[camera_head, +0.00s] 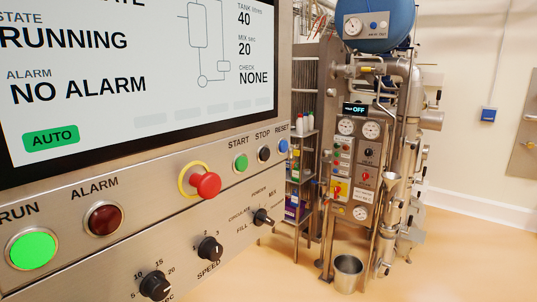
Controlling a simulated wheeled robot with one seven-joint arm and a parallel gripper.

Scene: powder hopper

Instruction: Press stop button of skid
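The control panel (130,190) fills the left of the head view, close to the camera and at an angle. The black button under the label STOP (264,154) is at the panel's right end. It sits between the green START button (241,163) and the blue RESET button (283,146). The screen (110,70) reads RUNNING, NO ALARM and a green AUTO. The RUN lamp (32,249) is bright green, and the ALARM lamp (104,218) is dark red. My gripper is not in view.
A red mushroom button (207,184) on a yellow ring protrudes left of START. Black rotary knobs (208,249) are below. A skid with gauges, pipes and a blue tank (376,22) stands behind to the right. A metal bucket (347,272) is on the floor; floor at lower right is clear.

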